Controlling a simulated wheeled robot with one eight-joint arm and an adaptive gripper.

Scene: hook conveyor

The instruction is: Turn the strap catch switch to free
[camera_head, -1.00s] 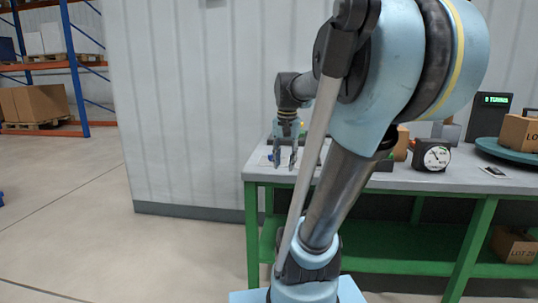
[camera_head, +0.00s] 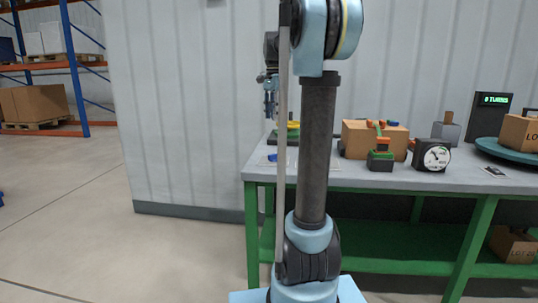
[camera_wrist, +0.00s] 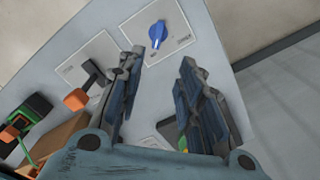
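A blue rotary knob (camera_wrist: 158,33) sits on a white labelled plate (camera_wrist: 140,28) on the grey bench top; the label lettering is too small to read surely. In the head view the knob (camera_head: 272,157) is a small blue spot near the bench's left end. A lever with an orange grip (camera_wrist: 76,99) stands on a second plate beside it. I cannot tell from the labels which is the strap catch switch. My gripper (camera_wrist: 160,62) is open and empty, apart from the knob. In the head view my gripper (camera_head: 270,98) hangs above the bench's left end, partly behind my arm.
On the bench stand a cardboard box (camera_head: 360,140), a green-and-orange device (camera_head: 381,158), a dial gauge (camera_head: 432,155), a green-lit display (camera_head: 489,113) and a turntable (camera_head: 497,148) carrying another box. A yellow-and-green part (camera_head: 291,128) stands near my gripper. The wall is close behind.

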